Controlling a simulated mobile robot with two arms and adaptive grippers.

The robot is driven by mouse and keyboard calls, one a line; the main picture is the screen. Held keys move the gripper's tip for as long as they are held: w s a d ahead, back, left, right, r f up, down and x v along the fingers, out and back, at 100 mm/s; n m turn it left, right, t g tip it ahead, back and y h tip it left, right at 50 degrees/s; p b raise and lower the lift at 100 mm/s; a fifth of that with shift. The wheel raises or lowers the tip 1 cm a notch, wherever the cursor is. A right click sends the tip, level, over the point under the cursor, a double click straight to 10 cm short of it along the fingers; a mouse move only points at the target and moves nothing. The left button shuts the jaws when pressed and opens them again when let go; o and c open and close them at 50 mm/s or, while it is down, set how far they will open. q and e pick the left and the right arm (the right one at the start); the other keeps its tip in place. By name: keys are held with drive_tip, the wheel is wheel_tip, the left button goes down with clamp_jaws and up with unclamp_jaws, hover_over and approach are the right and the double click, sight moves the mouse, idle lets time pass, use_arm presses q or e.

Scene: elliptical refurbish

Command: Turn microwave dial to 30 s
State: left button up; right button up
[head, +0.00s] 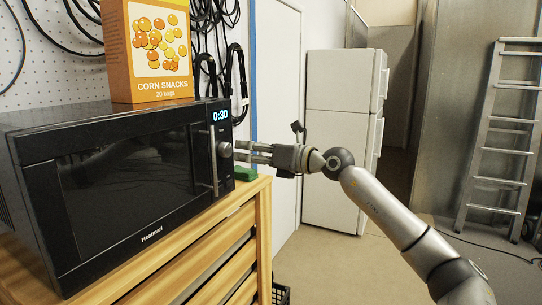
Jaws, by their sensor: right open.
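The black microwave (115,185) stands on a wooden cabinet, its door shut. The round silver dial (225,149) sits on the control panel below the display. My right gripper (245,152) is at the right of the dial, its fingers pointing left toward it. The fingers are open; whether they touch the dial I cannot tell. My left gripper is not in view.
A corn snacks box (148,52) stands on top of the microwave. A small green object (244,173) lies on the wooden cabinet (190,255) beneath my right gripper. A white fridge (338,130) and a ladder (500,140) stand farther back, with open floor before them.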

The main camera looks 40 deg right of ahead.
drive_tip(key=v, duration=0.6)
drive_tip(key=shift+s, duration=0.15)
idle(0.4)
drive_tip(key=shift+d, duration=0.1)
idle(0.4)
